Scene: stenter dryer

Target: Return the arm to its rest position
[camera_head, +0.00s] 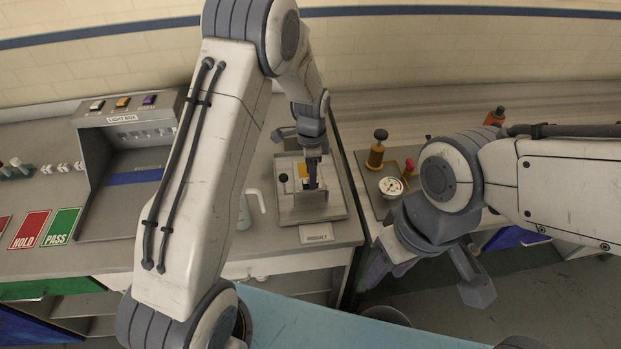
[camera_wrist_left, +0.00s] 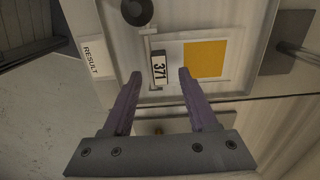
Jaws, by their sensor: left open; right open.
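My left arm rises from the lower left in the head view and bends over the counter. My left gripper (camera_head: 312,182) points down over a pale metal tray unit (camera_head: 331,208). In the left wrist view my left gripper (camera_wrist_left: 158,76) has its two purple fingers spread apart.
A yellow square (camera_wrist_left: 205,58) and a black knob (camera_wrist_left: 136,11) are on the unit. A RESULT label (camera_head: 317,236) is in front. A light box (camera_head: 128,165) stands left, a white jug-like item (camera_head: 251,210) nearby. A gauge (camera_head: 391,186) and brass-coloured piece (camera_head: 376,154) stand right.

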